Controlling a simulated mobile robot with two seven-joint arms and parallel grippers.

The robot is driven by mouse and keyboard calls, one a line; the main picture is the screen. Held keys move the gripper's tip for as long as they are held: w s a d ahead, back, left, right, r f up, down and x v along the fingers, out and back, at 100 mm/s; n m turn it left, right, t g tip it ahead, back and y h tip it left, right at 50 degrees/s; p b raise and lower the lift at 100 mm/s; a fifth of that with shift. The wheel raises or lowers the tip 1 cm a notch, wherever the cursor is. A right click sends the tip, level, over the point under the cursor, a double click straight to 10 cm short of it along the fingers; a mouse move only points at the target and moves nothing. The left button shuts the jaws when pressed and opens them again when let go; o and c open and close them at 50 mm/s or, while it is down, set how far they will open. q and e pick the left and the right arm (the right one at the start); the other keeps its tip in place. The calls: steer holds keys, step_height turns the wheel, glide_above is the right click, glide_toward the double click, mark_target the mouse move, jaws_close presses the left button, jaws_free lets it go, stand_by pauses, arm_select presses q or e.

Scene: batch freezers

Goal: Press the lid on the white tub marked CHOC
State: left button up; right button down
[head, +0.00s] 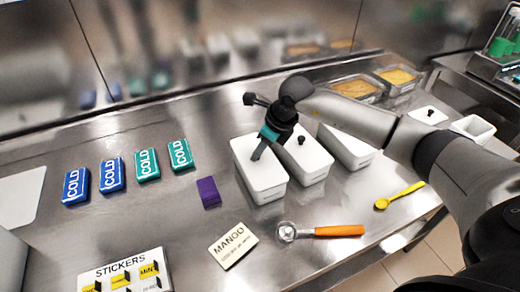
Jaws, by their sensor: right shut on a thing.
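Three white tubs stand in a row at the middle of the steel counter: a left tub (265,189), a middle tub (312,172) and a right tub (350,154). No CHOC mark is readable on any of them. My right gripper (260,153) points down at the top of the left tub and is shut on what looks like its white lid (247,152). The grip point is hidden by the fingers, and I cannot tell whether the lid is fully seated. The middle tub's lid has a black knob (302,140). My left gripper is not in view.
A loose lid (429,115) and a white tub (472,128) are at right. A MANGO card (233,246), orange-handled scoop (325,231), yellow spoon (398,196) and purple block (208,192) lie around. COLD packs (112,175) and a STICKERS sheet (125,270) are at left.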

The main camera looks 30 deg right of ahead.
stand_by(0.3)
steer(key=shift+c, duration=0.6)
jaws_free()
steer(key=shift+r, duration=0.1)
steer(key=shift+r+p, duration=2.5)
steer(key=shift+r, duration=0.85)
jaws_close()
